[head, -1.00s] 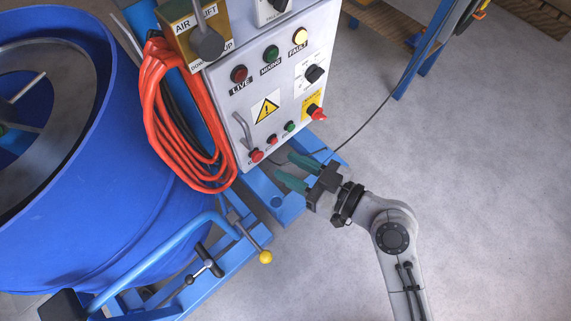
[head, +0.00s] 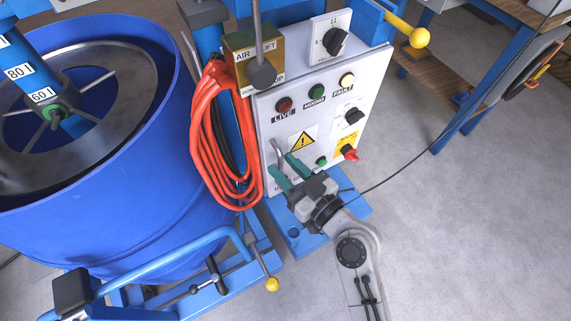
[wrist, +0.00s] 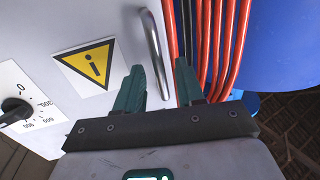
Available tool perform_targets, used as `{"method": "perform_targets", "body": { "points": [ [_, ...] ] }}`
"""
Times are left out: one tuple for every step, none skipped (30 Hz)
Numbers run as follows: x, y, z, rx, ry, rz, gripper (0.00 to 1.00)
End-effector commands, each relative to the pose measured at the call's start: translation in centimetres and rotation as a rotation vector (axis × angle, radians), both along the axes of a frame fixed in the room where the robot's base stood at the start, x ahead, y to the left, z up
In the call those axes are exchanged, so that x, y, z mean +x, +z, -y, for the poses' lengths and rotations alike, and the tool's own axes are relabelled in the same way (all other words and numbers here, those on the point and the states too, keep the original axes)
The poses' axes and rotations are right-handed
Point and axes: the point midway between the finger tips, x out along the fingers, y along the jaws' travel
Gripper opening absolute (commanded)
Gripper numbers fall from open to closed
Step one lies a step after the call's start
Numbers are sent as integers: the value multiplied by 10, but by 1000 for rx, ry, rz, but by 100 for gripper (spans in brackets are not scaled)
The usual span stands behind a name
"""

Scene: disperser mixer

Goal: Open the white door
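The white door (head: 325,133) is the front panel of the control box, with lamps, knobs and a yellow warning sign. It looks shut. Its metal bar handle (head: 275,152) stands upright near the left edge. In the wrist view the handle (wrist: 156,52) reaches down between the two green fingers. My gripper (head: 283,169) is open in front of the door's lower left, with a finger on each side of the handle's lower end. In the wrist view my gripper (wrist: 163,84) has a clear gap between its fingers. I cannot tell whether either finger touches the handle.
A coil of orange cable (head: 222,135) hangs just left of the door, close to one finger. A blue drum (head: 110,200) stands further left. A blue bar with a yellow knob (head: 271,284) is low in front. Open grey floor (head: 460,230) lies to the right.

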Motion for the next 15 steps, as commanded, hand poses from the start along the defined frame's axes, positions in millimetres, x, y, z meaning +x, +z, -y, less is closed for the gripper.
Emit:
{"method": "perform_targets", "body": {
  "points": [
    [2, 0, -2, 0, 0, 0, 38],
    [2, 0, -2, 0, 0, 0, 38],
    [3, 0, -3, 0, 0, 0, 38],
    [3, 0, -3, 0, 0, 0, 38],
    [3, 0, -3, 0, 0, 0, 38],
    [3, 0, -3, 0, 0, 0, 38],
    [3, 0, -3, 0, 0, 0, 38],
    [3, 0, -3, 0, 0, 0, 38],
    [3, 0, -3, 0, 0, 0, 38],
    [3, 0, -3, 0, 0, 0, 38],
    [3, 0, -3, 0, 0, 0, 35],
    [3, 0, -3, 0, 0, 0, 31],
    [3, 0, -3, 0, 0, 0, 28],
    [3, 0, -3, 0, 0, 0, 26],
    [3, 0, -3, 0, 0, 0, 22]
  ]
}}
